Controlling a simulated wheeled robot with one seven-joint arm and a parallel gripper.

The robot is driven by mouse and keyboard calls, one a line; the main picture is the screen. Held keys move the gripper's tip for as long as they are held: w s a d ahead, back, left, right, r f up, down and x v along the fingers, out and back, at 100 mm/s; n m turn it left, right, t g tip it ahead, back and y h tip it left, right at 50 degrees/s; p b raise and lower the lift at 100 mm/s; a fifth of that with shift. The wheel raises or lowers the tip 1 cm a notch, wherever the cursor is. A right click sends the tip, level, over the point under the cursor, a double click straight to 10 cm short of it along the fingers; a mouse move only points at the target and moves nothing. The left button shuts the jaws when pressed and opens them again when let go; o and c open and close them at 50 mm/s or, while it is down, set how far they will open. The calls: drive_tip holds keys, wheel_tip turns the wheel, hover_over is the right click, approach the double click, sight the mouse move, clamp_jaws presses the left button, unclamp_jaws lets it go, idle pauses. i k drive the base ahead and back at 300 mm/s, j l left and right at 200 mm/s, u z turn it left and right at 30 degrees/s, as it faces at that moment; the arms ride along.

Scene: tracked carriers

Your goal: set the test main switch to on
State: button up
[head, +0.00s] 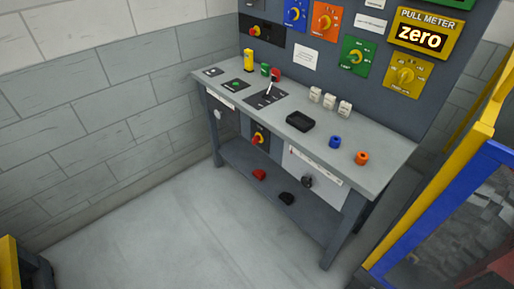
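Two red-and-yellow rotary switches show in the head view. One switch (257,139) is on a dark plate under the bench top. The other switch (255,30) is on a black plate at the left of the upright panel (335,88). Their labels are too small to read, so I cannot tell which is the test main switch or how either is set. My gripper is not in view.
The bench (386,153) stands against the block wall (130,85). A lever (269,87), black tray (300,122), blue ring (335,142) and orange ring (361,158) are on top. A blue-and-yellow frame (430,205) stands right. The floor (190,235) is clear.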

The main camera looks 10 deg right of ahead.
sight(255, 139)
drive_tip(key=i+j, duration=0.45)
drive_tip(key=i+j+u, duration=0.1)
drive_tip(key=i+j, duration=0.3)
drive_tip(key=i, duration=0.2)
drive_tip(key=i+j, duration=0.4)
drive_tip(key=i+j+u, duration=0.1)
drive_tip(key=i+j, duration=0.3)
drive_tip(key=i, duration=0.25)
